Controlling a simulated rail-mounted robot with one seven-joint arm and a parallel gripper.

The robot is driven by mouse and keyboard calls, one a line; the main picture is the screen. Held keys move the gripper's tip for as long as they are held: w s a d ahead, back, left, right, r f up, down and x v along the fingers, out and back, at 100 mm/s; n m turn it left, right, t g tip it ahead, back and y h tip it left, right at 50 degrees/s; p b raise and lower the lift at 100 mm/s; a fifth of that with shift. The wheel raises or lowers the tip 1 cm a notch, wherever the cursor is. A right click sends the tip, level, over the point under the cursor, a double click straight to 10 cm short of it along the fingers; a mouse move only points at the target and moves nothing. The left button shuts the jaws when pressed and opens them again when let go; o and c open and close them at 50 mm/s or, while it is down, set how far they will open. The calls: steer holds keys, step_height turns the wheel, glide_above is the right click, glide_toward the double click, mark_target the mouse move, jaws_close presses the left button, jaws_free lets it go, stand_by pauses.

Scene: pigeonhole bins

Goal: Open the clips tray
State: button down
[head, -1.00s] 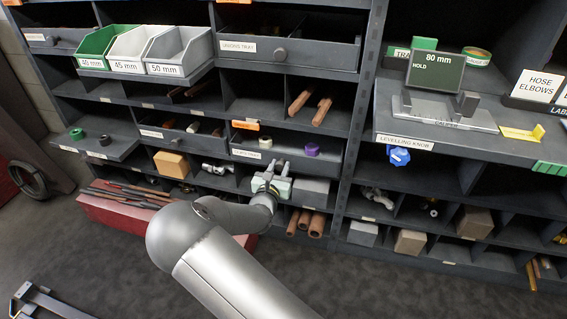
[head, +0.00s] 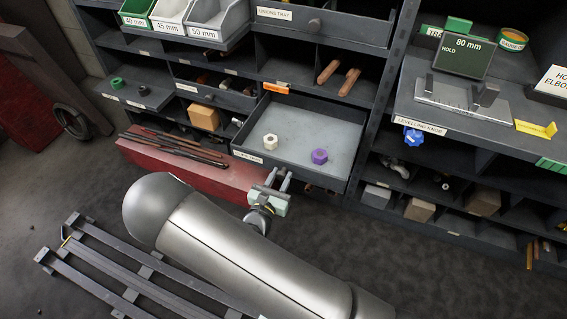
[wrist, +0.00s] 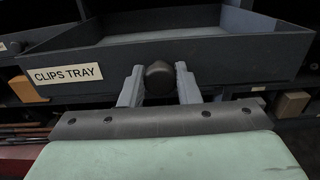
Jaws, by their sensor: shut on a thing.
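The clips tray (head: 300,170) is a grey drawer pulled well out of the shelf unit in the head view. A white knob-like piece (head: 270,142) and a purple one (head: 319,156) stand on its floor. In the wrist view its front (wrist: 225,62) carries a "CLIPS TRAY" label (wrist: 65,75) and a dark round knob (wrist: 159,78). My gripper (wrist: 160,84) is shut on this knob, one finger on each side. In the head view my gripper (head: 277,180) is at the tray's front, and the knob is hidden there.
A red box (head: 190,172) with dark rods on it lies left of the tray. A slatted frame (head: 120,270) lies on the floor at lower left. A shelf with an 80 mm gauge (head: 463,55) juts out at right. Floor in front of the right bins is clear.

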steer(key=shift+s+a, duration=0.15)
steer(key=shift+s, duration=0.45)
steer(key=c, duration=1.1)
jaws_free()
steer(key=shift+f, duration=0.1)
steer(key=shift+s+a, duration=0.2)
steer(key=shift+s, duration=0.3)
steer(key=p+v, duration=0.2)
steer(key=v, duration=1.4)
steer(key=shift+s+p, duration=0.2)
steer(key=shift+p, duration=0.2)
